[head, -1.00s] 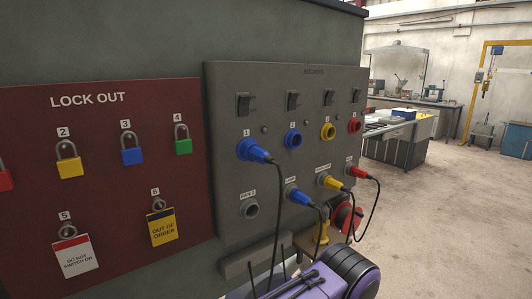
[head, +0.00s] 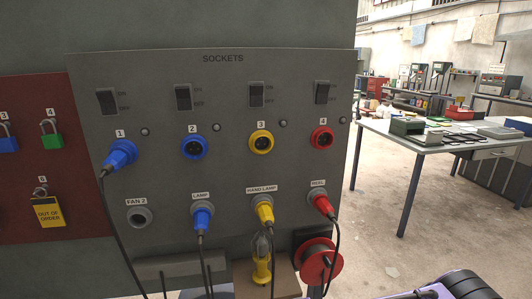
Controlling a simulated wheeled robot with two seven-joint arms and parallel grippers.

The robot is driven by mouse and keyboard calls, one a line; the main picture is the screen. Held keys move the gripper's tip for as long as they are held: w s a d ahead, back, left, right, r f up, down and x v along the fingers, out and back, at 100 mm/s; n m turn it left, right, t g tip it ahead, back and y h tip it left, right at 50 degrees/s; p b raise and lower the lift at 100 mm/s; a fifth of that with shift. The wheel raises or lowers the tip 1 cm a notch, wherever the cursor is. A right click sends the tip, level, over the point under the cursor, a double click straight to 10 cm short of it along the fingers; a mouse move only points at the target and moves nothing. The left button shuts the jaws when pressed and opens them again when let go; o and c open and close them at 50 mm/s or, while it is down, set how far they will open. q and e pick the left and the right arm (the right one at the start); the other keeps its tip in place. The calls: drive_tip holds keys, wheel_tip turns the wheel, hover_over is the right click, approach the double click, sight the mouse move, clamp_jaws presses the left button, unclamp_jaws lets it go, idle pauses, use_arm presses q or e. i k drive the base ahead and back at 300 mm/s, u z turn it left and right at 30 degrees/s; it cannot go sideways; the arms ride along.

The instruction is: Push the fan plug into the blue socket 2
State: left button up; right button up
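Blue socket 2 (head: 193,147) is on the grey panel, in the upper row, and its face is open with nothing in it. A blue plug (head: 121,155) sits at position 1 to its left, with a black cable hanging down. I see no label on this plug. The grey holder marked FAN 2 (head: 139,216) below it is empty. Another blue plug (head: 202,217) sits in the holder marked LAMP, below socket 2. Neither of my grippers is in view.
Yellow socket 3 (head: 262,142) and red socket 4 (head: 322,139) are empty. Yellow (head: 264,211) and red (head: 321,204) plugs sit in holders below, cables hanging. A red reel (head: 319,261) stands under the panel. A workbench (head: 433,143) is at right, with open floor before it.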

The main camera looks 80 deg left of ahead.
sight(119, 157)
drive_tip(key=i, duration=0.8)
drive_tip(key=u, duration=3.95)
drive_tip(key=i, duration=0.5)
drive_tip(key=z, duration=0.1)
